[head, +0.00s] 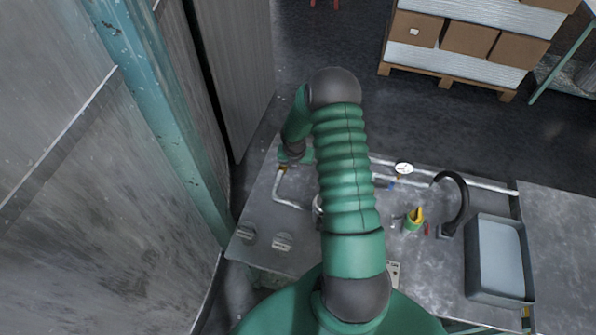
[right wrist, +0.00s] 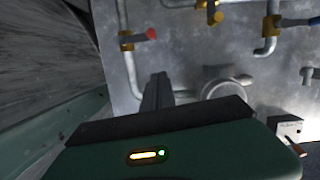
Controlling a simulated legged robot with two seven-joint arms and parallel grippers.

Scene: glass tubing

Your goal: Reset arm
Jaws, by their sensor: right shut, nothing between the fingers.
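A round ring-like fitting (right wrist: 222,85) lies just right of the fingers. My left gripper is not in view.
A grey wall with a teal post (head: 165,110) stands close at the left. Boxes on a pallet (head: 445,82) stand behind.

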